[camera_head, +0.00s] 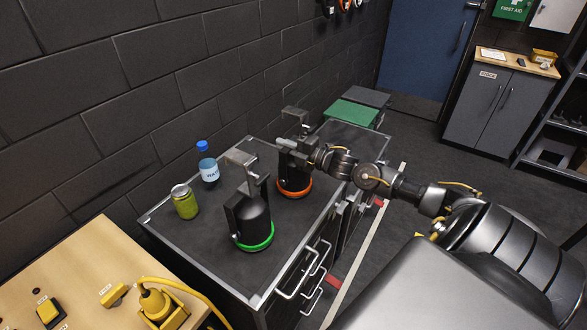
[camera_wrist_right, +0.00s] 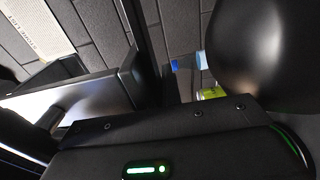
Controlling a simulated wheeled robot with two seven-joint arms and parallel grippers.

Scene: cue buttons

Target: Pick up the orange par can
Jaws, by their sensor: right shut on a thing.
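The orange par can (camera_head: 295,187) is a black lamp with an orange ring at its base and a bracket on top. It stands upright on the dark cart top in the head view. My right gripper (camera_head: 297,147) is at its upper part, shut on it, and hides some of it. A second par can with a green ring (camera_head: 252,222) stands nearer, to its left. In the right wrist view a dark rounded body (camera_wrist_right: 262,45) fills the upper right; I cannot tell which can it is. My left gripper is not in view.
A blue-capped bottle (camera_head: 208,165) and a green drink can (camera_head: 185,202) stand at the cart's left, near the brick wall. A wooden bench (camera_head: 75,270) with a yellow plug is at lower left. A green-topped box (camera_head: 351,113) lies beyond the cart.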

